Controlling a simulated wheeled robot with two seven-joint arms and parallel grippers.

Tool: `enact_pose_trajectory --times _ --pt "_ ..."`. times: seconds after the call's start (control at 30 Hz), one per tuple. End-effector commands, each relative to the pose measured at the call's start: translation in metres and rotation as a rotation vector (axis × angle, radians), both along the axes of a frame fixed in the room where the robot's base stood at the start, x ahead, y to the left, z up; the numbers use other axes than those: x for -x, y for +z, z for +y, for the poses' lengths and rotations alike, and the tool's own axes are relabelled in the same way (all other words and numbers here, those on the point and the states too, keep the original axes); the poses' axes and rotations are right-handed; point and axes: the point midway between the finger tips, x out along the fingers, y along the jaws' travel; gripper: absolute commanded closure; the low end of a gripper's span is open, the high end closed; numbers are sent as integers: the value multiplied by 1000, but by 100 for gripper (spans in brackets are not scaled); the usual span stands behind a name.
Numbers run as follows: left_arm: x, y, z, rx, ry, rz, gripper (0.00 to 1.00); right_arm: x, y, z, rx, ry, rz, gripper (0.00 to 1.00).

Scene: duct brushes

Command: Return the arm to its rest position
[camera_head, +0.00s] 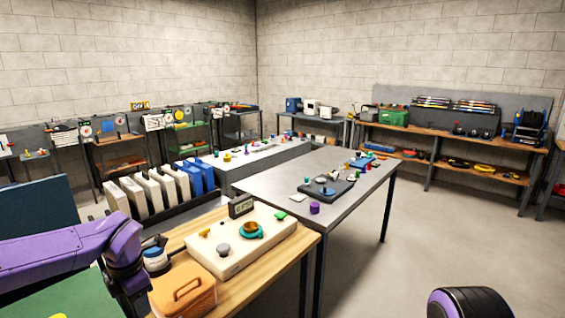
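My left arm (60,255), purple with dark joints, comes in from the left and bends down at its wrist. The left gripper (132,296) hangs low beside the near wooden-topped table (262,282), left of the orange-tan box (183,290). Its fingers are dark and partly cut off by the lower edge, so I cannot tell whether they are open or what lies between them. A purple and black rounded part (468,303) at the bottom right looks like my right arm; its gripper is out of view.
A cream panel (235,262) with knobs and a green ring, and a small display (241,206), stand on the near table. A grey table (262,183) with small coloured parts is behind. White and blue upright cases (160,188) stand left. The floor (430,235) at right is clear.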

Motion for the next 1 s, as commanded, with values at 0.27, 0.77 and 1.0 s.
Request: enact_pose_trajectory --times 0.27,0.77,1.0 --pt "-4 -34 15 -269 -101 -109 61 -1 -1 0 0 0 -1 57" --pt "129 -235 -37 -683 -1199 -108 61 0 -11 0 1 0 -1 57" --pt "270 -295 -35 -540 -1733 97 61 0 -16 0 0 0 0 57"
